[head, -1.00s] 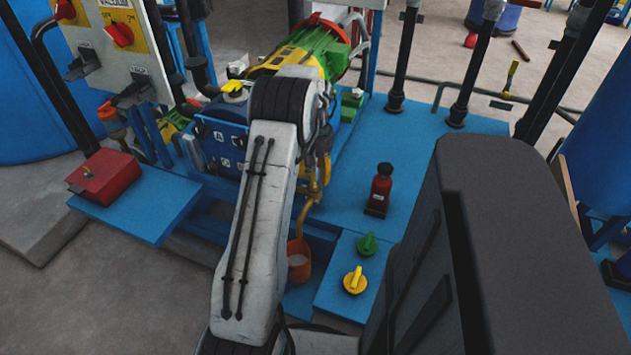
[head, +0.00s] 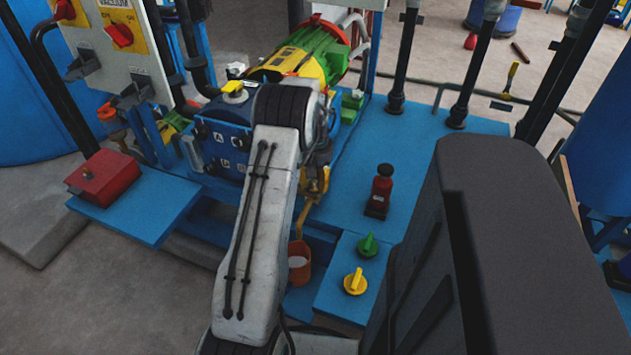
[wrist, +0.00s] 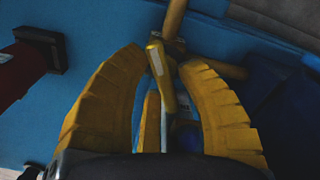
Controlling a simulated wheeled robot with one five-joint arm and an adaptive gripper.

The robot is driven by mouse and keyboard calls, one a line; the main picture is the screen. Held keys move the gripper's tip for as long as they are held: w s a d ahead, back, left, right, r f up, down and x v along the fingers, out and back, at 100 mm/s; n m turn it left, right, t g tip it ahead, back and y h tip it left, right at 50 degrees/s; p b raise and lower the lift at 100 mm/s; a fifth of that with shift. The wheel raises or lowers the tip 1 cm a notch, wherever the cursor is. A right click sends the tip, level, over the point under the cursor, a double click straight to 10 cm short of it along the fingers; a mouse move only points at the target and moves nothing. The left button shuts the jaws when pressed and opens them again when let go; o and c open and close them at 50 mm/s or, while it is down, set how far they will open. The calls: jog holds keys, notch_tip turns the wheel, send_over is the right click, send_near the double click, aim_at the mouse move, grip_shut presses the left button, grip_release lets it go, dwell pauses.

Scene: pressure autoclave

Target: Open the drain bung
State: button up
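In the wrist view, a slim yellow lever with a pale stripe (wrist: 160,76) stands between the yellow fingers of my gripper (wrist: 166,62). I cannot tell for sure that it is the drain bung. The fingers are apart, with a gap showing on the lever's right; the left fingertip is close to it. Yellow pipe pieces (wrist: 226,70) lie just beyond the fingertips. In the head view my gripper is low beside the blue machine front (head: 222,140), above an orange bucket (head: 299,263), and my arm hides much of this area.
A red bottle-like object (head: 380,190) stands on the blue platform (head: 440,165) to the right. A green knob (head: 368,245) and a yellow knob (head: 355,282) sit on a lower blue plate. A red box (head: 104,177) is at the left. Black posts rise behind.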

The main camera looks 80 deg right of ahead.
grip_shut()
jog(key=shift+n, duration=1.5)
jog(key=shift+o, duration=2)
grip_release()
jog(key=shift+r, duration=0.1)
notch_tip(320, 180, up, 12)
